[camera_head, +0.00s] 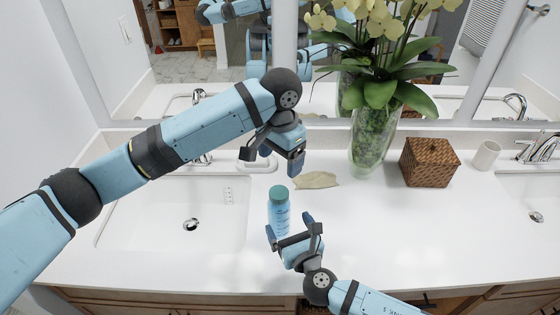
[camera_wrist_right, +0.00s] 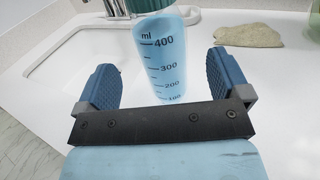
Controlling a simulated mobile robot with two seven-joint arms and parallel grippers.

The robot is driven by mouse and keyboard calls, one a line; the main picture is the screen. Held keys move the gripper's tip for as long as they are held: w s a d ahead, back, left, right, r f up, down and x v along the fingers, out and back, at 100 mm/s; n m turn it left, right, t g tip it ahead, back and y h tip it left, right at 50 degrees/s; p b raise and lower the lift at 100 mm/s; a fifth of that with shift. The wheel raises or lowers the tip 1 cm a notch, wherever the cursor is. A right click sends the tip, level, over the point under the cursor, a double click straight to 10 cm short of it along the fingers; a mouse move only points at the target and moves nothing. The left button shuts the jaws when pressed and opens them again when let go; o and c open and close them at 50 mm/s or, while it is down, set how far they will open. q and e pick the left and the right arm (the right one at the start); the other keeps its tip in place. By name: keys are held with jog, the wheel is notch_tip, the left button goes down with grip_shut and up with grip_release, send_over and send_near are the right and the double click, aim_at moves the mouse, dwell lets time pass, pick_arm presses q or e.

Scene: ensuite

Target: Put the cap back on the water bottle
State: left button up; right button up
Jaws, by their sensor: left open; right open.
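The water bottle (camera_head: 279,215) is translucent blue and stands upright on the white counter, right of the left sink. A teal cap (camera_head: 278,192) sits on its top; I cannot tell whether it is tightened. My left gripper (camera_head: 272,158) is open and empty, above and behind the bottle, apart from the cap. My right gripper (camera_head: 290,230) is open low at the front of the bottle. In the right wrist view the bottle (camera_wrist_right: 167,65), with volume marks, stands between and beyond the spread fingers, with gaps on both sides. Its top is cut off there.
A beige stone-like piece (camera_head: 316,180) lies behind the bottle. A glass vase (camera_head: 372,140) with orchids and a woven box (camera_head: 430,162) stand to the right, beside a white cup (camera_head: 486,155). The left sink (camera_head: 175,215) is close. The counter's right front is clear.

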jog(key=v, duration=0.7)
jog(key=shift+s+b, duration=0.15)
jog(key=shift+b, duration=0.25)
